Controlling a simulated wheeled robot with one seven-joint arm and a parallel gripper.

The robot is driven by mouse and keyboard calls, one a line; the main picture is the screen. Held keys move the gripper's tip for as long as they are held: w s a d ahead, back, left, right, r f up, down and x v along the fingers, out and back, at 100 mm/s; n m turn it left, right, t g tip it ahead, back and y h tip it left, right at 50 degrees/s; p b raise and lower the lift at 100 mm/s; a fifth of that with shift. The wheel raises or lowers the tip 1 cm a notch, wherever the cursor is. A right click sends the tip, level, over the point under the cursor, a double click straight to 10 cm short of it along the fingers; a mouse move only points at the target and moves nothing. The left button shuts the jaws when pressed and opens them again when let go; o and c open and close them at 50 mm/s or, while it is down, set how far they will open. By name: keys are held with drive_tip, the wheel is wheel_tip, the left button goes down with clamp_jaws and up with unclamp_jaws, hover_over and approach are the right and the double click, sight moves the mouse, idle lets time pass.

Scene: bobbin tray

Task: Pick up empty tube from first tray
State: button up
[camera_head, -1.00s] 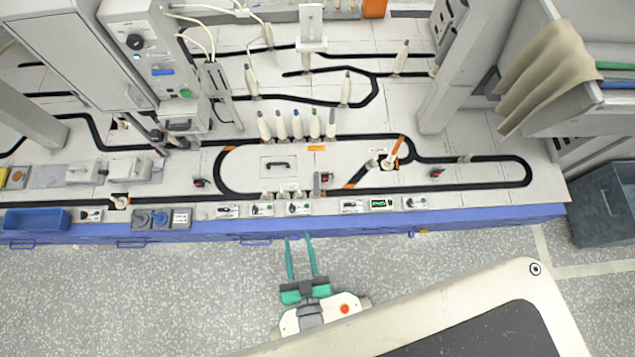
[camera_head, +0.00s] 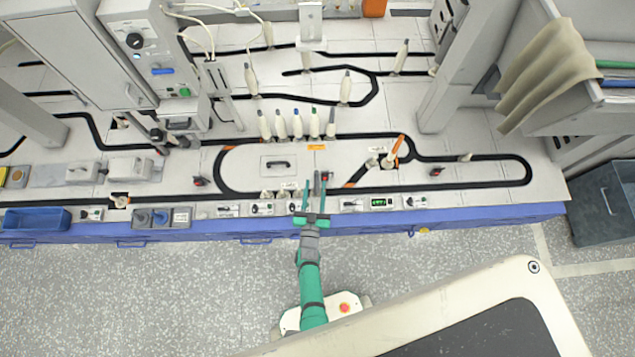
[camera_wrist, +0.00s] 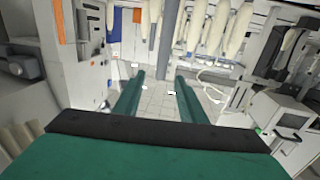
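My gripper (camera_head: 315,188) is over the front edge of the bench, near the front stretch of the black track. In the wrist view my gripper (camera_wrist: 158,82) has its two teal fingers wide apart, with nothing held between them. Low pale pieces (camera_head: 267,195) stand on the front track to the left of the gripper; I cannot tell whether one is an empty tube. Several white bobbins (camera_head: 281,126) stand upright in a row behind the gripper. No tray is clearly identifiable as the first.
A dark grey post (camera_head: 317,182) stands near the fingers. Small control boxes (camera_head: 262,208) line the front edge. A hatch with a black handle (camera_head: 279,164) lies inside the loop. A blue bin (camera_head: 37,218) is far left. White bobbins (camera_wrist: 232,30) hang high in the wrist view.

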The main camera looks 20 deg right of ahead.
sight(315, 176)
drive_tip(key=x, duration=0.4)
drive_tip(key=shift+w+a, duration=0.2)
drive_tip(key=shift+w, duration=0.15)
drive_tip(key=shift+x, duration=2.75)
drive_tip(key=shift+d, duration=0.15)
clamp_jaws()
